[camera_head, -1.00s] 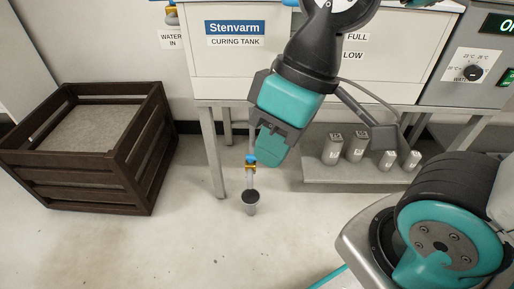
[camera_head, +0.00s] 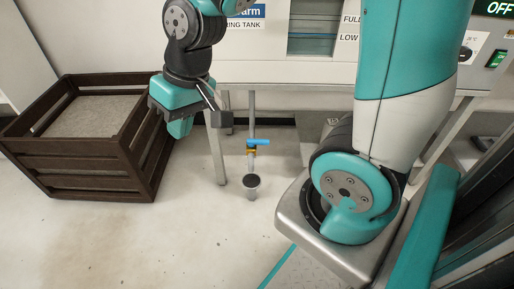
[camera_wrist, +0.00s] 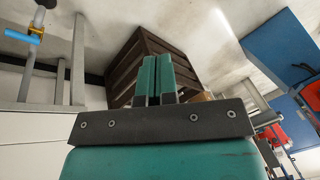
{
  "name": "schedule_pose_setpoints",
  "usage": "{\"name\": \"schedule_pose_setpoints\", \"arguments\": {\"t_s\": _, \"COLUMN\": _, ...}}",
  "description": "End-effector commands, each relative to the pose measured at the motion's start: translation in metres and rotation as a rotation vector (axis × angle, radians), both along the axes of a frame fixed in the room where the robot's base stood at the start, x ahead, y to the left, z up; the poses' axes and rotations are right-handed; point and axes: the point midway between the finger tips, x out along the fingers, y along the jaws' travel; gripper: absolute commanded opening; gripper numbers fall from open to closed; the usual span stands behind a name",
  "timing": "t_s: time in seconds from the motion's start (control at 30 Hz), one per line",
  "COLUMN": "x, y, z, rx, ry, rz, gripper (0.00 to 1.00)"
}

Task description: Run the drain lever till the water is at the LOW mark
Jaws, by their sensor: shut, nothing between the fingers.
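The drain lever (camera_head: 261,142) is a blue handle on a brass valve (camera_head: 251,151) under the tank. It points right, across the vertical pipe, and also shows at the upper left of the wrist view (camera_wrist: 22,37). A dark-topped drain cup (camera_head: 251,182) stands below; I cannot tell if water runs into it. The tank window (camera_head: 311,42) shows a blue water line roughly level with the LOW mark (camera_head: 349,37), below the FULL mark (camera_head: 351,18). My gripper (camera_head: 180,129) is shut and empty, left of the lever and apart from it. Its fingers show in the wrist view (camera_wrist: 156,82).
A dark slatted crate (camera_head: 88,165) stands on the floor at left, close behind my gripper in the picture. A tank leg (camera_head: 216,150) stands between gripper and valve. A control panel with an OFF display (camera_head: 496,9) is at upper right. The floor in front is clear.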

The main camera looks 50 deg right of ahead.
Motion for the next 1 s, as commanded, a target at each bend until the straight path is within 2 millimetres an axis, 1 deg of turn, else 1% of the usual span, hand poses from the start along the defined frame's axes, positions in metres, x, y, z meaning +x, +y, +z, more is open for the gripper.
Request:
{"name": "schedule_pose_setpoints", "arguments": {"t_s": 0.03, "x": 0.025, "y": -0.031, "z": -0.039, "rx": -0.024, "ry": 0.015, "rz": -0.152, "gripper": 0.00}}
{"name": "schedule_pose_setpoints", "arguments": {"t_s": 0.07, "x": 0.038, "y": -0.050, "z": -0.056, "rx": -0.040, "ry": 0.013, "rz": -0.236, "gripper": 0.00}}
{"name": "schedule_pose_setpoints", "arguments": {"t_s": 0.1, "x": 0.052, "y": -0.076, "z": -0.080, "rx": -0.063, "ry": 0.010, "rz": -0.346, "gripper": 0.00}}
{"name": "schedule_pose_setpoints", "arguments": {"t_s": 0.17, "x": 0.067, "y": -0.118, "z": -0.117, "rx": -0.103, "ry": 0.001, "rz": -0.498, "gripper": 0.00}}
{"name": "schedule_pose_setpoints", "arguments": {"t_s": 0.2, "x": 0.072, "y": -0.145, "z": -0.141, "rx": -0.132, "ry": -0.004, "rz": -0.590, "gripper": 0.00}}
{"name": "schedule_pose_setpoints", "arguments": {"t_s": 0.27, "x": 0.074, "y": -0.183, "z": -0.174, "rx": -0.174, "ry": -0.014, "rz": -0.709, "gripper": 0.00}}
{"name": "schedule_pose_setpoints", "arguments": {"t_s": 0.3, "x": 0.072, "y": -0.206, "z": -0.194, "rx": -0.201, "ry": -0.020, "rz": -0.778, "gripper": 0.00}}
{"name": "schedule_pose_setpoints", "arguments": {"t_s": 0.4, "x": 0.062, "y": -0.252, "z": -0.235, "rx": -0.260, "ry": -0.037, "rz": -0.908, "gripper": 0.00}}
{"name": "schedule_pose_setpoints", "arguments": {"t_s": 0.5, "x": 0.051, "y": -0.280, "z": -0.262, "rx": -0.300, "ry": -0.050, "rz": -0.986, "gripper": 0.00}}
{"name": "schedule_pose_setpoints", "arguments": {"t_s": 0.6, "x": 0.045, "y": -0.294, "z": -0.276, "rx": -0.321, "ry": -0.060, "rz": -1.023, "gripper": 0.00}}
{"name": "schedule_pose_setpoints", "arguments": {"t_s": 0.77, "x": 0.045, "y": -0.303, "z": -0.292, "rx": -0.330, "ry": -0.063, "rz": -1.037, "gripper": 0.00}}
{"name": "schedule_pose_setpoints", "arguments": {"t_s": 0.87, "x": 0.048, "y": -0.307, "z": -0.309, "rx": -0.329, "ry": -0.063, "rz": -1.035, "gripper": 0.00}}
{"name": "schedule_pose_setpoints", "arguments": {"t_s": 1.0, "x": 0.056, "y": -0.315, "z": -0.338, "rx": -0.328, "ry": -0.063, "rz": -1.035, "gripper": 0.00}}
